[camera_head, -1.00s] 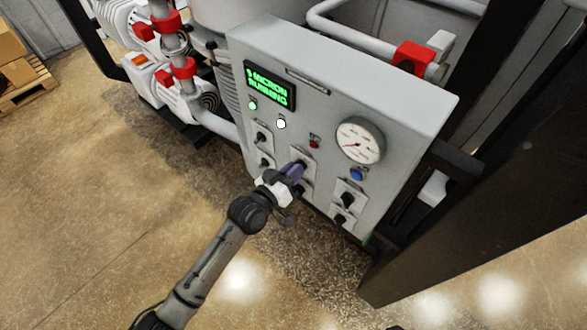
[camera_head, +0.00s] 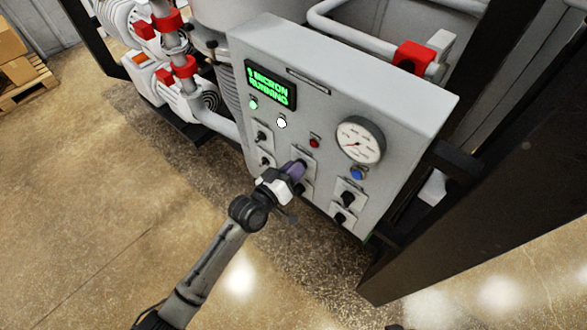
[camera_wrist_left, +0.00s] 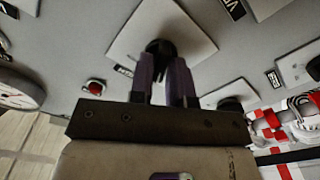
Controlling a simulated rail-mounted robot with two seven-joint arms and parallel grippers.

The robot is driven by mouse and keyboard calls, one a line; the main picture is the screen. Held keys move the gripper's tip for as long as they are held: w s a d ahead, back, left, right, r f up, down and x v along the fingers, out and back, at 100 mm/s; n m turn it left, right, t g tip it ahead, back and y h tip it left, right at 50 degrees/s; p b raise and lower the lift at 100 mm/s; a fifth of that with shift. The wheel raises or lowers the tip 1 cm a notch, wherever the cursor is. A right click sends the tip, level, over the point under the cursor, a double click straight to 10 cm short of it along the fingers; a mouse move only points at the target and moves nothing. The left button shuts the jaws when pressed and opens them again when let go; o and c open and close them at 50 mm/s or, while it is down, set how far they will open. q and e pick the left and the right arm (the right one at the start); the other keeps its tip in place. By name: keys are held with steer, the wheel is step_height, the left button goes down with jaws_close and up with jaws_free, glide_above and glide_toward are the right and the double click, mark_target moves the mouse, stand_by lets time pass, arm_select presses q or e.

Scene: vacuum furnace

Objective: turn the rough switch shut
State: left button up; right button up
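The control panel (camera_head: 325,105) fills the middle of the head view, with several black rotary switches on pale square plates. My left gripper (camera_head: 299,168) reaches the panel at the upper middle switch, below the small red light. In the left wrist view, this switch's black knob (camera_wrist_left: 160,47) sits on a tilted plate (camera_wrist_left: 125,40). The two purple fingers of my left gripper (camera_wrist_left: 163,75) lie close together on either side of the knob and appear shut on it. They hide part of its handle. I cannot read this switch's label. My right gripper is not in view.
The green display (camera_head: 270,85) shows a micron reading and RUNNING. A dial gauge (camera_head: 360,140) and blue button (camera_head: 357,173) sit right of my gripper. Other switches (camera_head: 347,198) are close by. A dark frame post (camera_head: 480,190) stands right; open floor lies left.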

arm_select(q)
steer(key=o, duration=0.3)
steer(key=shift+o, duration=0.2)
steer(key=b+v, duration=0.1)
steer(key=v, duration=1.2)
steer(key=shift+s+a, duration=0.25)
steer(key=shift+s, duration=0.1)
